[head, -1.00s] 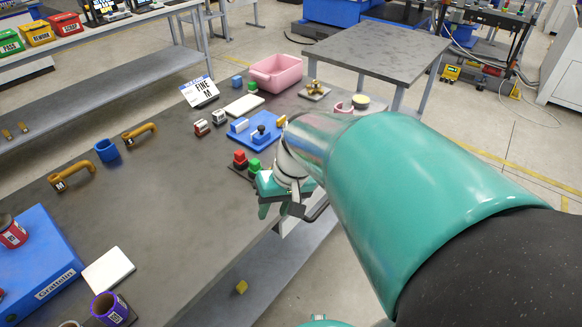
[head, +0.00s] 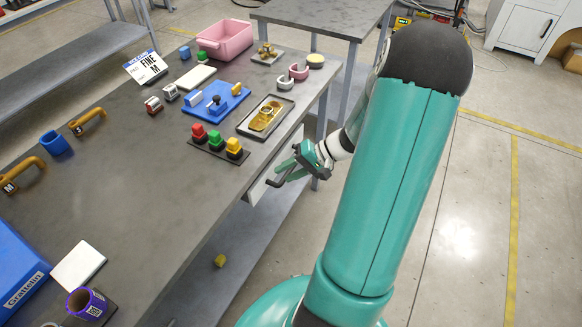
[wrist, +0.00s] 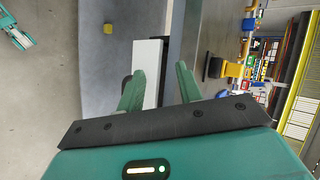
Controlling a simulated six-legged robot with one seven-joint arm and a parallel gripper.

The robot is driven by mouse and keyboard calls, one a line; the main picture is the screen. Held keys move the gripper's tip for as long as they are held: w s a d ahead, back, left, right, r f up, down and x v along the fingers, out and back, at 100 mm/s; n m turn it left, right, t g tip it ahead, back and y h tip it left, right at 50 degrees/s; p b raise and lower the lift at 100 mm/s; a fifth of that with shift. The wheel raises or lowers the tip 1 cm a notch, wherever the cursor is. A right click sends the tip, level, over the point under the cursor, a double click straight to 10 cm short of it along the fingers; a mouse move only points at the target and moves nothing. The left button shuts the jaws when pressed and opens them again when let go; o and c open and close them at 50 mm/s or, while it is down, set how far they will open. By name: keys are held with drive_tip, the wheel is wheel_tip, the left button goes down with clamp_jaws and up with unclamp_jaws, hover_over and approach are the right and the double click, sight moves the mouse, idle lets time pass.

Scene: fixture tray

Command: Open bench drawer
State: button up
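The bench drawer shows in the head view as a white front (head: 262,186) under the bench top's right edge. A dark bar handle (head: 274,183) stands out from it. My gripper (head: 294,165) is just outside the drawer front, at the handle, with its fingers pointing toward the bench. In the wrist view the two green fingers (wrist: 160,75) are apart, with the white drawer front (wrist: 149,60) seen beyond and between them. The handle is mostly hidden behind the fingers there. I cannot tell whether the fingers touch it. The drawer looks flush or nearly flush with the bench.
The bench top (head: 150,190) holds red, green and yellow buttons (head: 216,140), a metal tray (head: 284,103), a blue fixture (head: 235,100) and a pink bin (head: 230,50). A lower shelf (head: 215,285) carries a small yellow block (head: 220,261). The floor to the right is open.

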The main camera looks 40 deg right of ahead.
drive_tip(key=s+d+f+m+t+h, duration=0.2)
drive_tip(key=d+f+m+t, duration=0.15)
drive_tip(key=d+f, duration=0.2)
drive_tip(key=s+d+f+m+t+h, duration=0.1)
drive_tip(key=s+d+f+m+t, duration=0.3)
drive_tip(key=d, duration=0.3)
drive_tip(key=shift+n+t, duration=0.25)
drive_tip(key=shift+n, duration=0.4)
drive_tip(key=x, duration=1)
drive_tip(key=d+x, duration=0.1)
drive_tip(key=x, duration=0.4)
drive_tip(key=shift+w+r, duration=0.2)
drive_tip(key=shift+c, duration=0.5)
clamp_jaws()
